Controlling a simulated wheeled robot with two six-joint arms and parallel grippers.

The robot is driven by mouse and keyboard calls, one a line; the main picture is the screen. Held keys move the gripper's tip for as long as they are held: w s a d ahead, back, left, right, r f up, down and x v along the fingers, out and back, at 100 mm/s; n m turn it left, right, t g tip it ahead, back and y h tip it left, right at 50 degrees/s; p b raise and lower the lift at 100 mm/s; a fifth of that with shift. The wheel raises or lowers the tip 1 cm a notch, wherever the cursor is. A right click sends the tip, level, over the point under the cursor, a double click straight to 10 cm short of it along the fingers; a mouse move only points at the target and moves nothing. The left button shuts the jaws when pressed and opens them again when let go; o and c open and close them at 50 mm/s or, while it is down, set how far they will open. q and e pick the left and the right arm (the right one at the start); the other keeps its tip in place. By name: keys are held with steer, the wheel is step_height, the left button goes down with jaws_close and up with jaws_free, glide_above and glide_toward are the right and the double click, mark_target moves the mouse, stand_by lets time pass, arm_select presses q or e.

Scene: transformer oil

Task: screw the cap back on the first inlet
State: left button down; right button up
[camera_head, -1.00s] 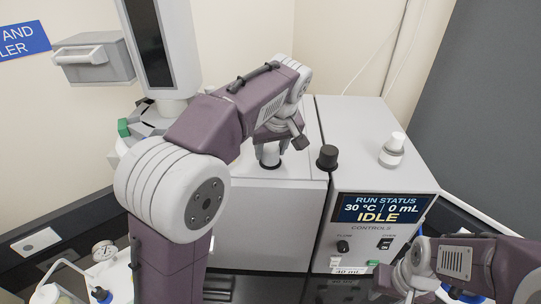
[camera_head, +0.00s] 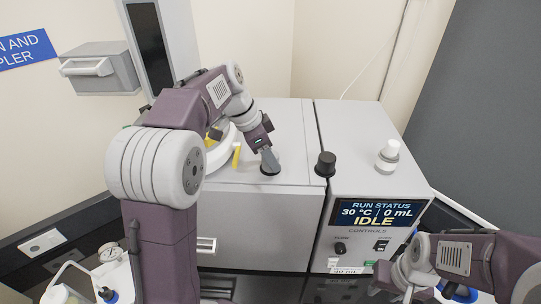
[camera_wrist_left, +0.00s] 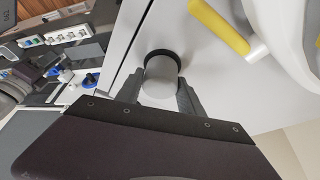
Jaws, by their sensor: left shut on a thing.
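The first inlet shows as a black ring (camera_head: 270,169) on top of the grey cabinet. A pale grey cylinder, apparently the cap (camera_wrist_left: 161,78), stands at this ring, with the black ring (camera_wrist_left: 162,56) around its far end in the left wrist view. My left gripper (camera_head: 267,160) is shut on the grey cap, one finger on each side. I cannot tell how far the cap is seated. My right gripper (camera_head: 408,292) is low at the right, partly cut off by the lower edge, and its jaws are unclear.
A black knob-like cap (camera_head: 326,164) stands to the right of the first inlet. A white bottle (camera_head: 388,157) stands on the control unit (camera_head: 350,130), whose screen reads IDLE. A white part with a yellow handle (camera_wrist_left: 220,26) lies close to my left gripper. A grey wall box (camera_head: 100,68) hangs at left.

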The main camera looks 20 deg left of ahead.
arm_select(q)
steer(key=m+g+p, duration=0.1)
steer(key=m, duration=0.1)
steer(key=r+m+p, duration=0.1)
steer(key=m+p, duration=0.1)
steer(key=shift+m+g+h+p, duration=0.3)
steer(key=shift+g+h, duration=0.1)
steer(key=c, duration=0.7)
jaws_free()
steer(key=shift+w+a+f+b, duration=0.1)
steer(key=shift+f+b, duration=0.5)
steer(key=shift+o, duration=0.2)
arm_select(e)
step_height(320, 180, up, 4)
steer(key=shift+f, duration=0.25)
arm_select(q)
steer(key=shift+r, duration=0.1)
steer(key=shift+r, duration=0.25)
steer(key=v, duration=0.8)
steer(key=shift+r+b, duration=0.25)
steer(key=shift+b, duration=0.1)
arm_select(e)
steer(key=shift+f, duration=0.3)
